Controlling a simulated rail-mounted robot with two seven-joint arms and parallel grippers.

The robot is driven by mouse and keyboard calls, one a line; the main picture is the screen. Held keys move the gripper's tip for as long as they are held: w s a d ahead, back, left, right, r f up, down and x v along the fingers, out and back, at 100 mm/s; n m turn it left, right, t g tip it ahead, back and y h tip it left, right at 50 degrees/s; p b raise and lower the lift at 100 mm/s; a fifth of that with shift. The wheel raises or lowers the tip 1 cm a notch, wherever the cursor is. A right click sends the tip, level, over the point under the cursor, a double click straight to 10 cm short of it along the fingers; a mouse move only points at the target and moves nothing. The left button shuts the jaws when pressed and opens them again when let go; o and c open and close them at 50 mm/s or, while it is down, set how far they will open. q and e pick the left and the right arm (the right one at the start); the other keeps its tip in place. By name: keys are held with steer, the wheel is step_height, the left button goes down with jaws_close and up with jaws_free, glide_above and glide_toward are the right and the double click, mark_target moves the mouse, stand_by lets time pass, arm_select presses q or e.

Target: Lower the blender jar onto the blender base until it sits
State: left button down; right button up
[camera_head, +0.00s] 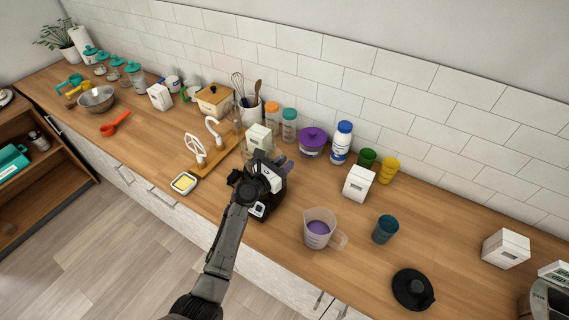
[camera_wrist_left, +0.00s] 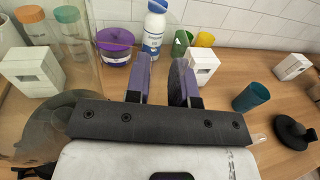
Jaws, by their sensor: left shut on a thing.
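The blender jar (camera_wrist_left: 78,78) is clear and hard to make out; its see-through wall shows at the left of the left wrist view, beside my gripper. The dark blender base (camera_head: 266,208) stands on the counter in the head view, partly hidden by my left arm and gripper. My left gripper (camera_head: 276,165) is above the base. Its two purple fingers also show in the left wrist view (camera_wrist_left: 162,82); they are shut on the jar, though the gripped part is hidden. I cannot tell whether the jar touches the base. My right gripper is not in view.
A measuring jug (camera_head: 317,232) with purple contents, a teal cup (camera_head: 385,229) and a black lid (camera_head: 410,287) stand to the right. Canisters and a white bottle (camera_head: 341,143) line the wall.

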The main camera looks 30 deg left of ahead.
arm_select(q)
steer(key=shift+f, duration=0.15)
stand_by(0.8)
stand_by(0.4)
steer(key=c, duration=1.1)
jaws_free()
steer(key=shift+w, duration=0.1)
steer(key=o, duration=0.3)
steer(key=shift+f, duration=0.25)
steer(key=o, duration=0.8)
steer(key=shift+a, duration=0.1)
steer(key=shift+s, duration=0.2)
